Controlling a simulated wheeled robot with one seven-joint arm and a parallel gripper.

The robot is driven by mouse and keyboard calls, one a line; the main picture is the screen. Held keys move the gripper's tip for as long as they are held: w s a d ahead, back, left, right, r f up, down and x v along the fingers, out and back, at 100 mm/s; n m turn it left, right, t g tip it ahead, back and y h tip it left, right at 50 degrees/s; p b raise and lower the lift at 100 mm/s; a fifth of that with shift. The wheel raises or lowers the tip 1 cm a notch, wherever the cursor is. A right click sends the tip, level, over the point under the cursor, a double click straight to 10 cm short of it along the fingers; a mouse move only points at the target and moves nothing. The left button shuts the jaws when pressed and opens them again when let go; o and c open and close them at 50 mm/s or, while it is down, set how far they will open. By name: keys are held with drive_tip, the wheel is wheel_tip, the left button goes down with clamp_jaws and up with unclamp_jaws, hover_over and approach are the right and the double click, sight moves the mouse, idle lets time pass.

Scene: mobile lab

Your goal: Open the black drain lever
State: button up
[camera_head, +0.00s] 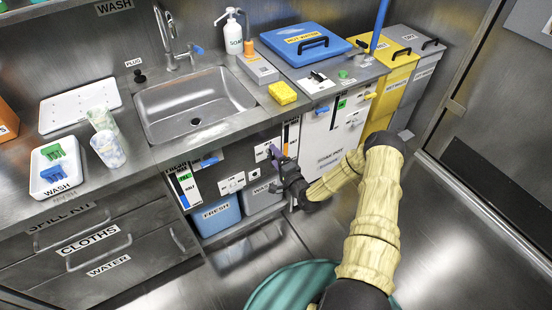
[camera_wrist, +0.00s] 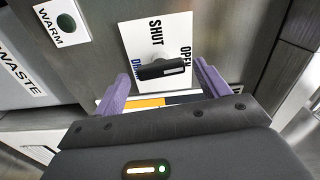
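The black drain lever (camera_wrist: 163,69) shows in the wrist view, mounted on a white plate (camera_wrist: 178,28) marked SHUT, OPEN and DRAIN. It lies roughly crosswise in that picture, its pale-marked end to the right, toward the OPEN label. My gripper (camera_wrist: 161,76) is open, with one purple finger left of the lever and one right of it. I see no clear contact. In the head view my gripper (camera_head: 277,160) is at the cabinet front below the sink, and it largely hides the lever there.
The sink (camera_head: 194,105) and counter lie above. A blue FRESH container (camera_head: 217,214) stands below. Floor to the right is clear.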

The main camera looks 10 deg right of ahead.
drive_tip(key=p+v, duration=0.1)
drive_tip(key=v, duration=1.6)
drive_tip(key=shift+s, duration=0.15)
